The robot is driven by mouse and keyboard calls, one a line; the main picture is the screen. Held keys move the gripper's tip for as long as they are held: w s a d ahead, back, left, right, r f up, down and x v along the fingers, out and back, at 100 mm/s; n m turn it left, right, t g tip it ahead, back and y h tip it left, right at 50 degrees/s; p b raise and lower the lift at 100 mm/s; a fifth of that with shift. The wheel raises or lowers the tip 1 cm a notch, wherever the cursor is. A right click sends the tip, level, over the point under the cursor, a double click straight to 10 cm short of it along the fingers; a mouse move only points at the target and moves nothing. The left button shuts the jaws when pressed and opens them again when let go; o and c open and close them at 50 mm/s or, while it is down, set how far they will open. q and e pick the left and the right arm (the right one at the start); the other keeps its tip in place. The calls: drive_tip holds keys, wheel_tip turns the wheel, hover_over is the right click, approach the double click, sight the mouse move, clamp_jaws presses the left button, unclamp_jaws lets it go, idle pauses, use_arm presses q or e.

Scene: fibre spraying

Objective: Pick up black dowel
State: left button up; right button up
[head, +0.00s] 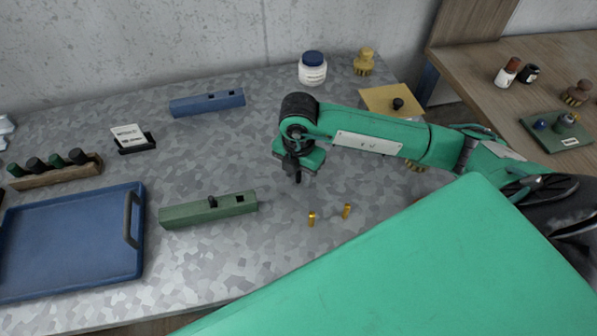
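A small black dowel (212,202) stands upright in the top of a green block (180,215), left of a dark square hole in that block. My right gripper (296,176) points down above the metal table, to the right of the green block and apart from it. Its dark fingers are small and close together, and I cannot tell whether they are open or shut or hold anything. My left gripper is not in view.
Two gold dowels (311,219) stand right of the green block. A blue tray (75,245), a wooden rack of dark cylinders (60,177), a card holder (135,147), a blue block (190,106) and a white jar (312,73) stand around. The table's middle is clear.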

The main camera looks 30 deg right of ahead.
clamp_jaws()
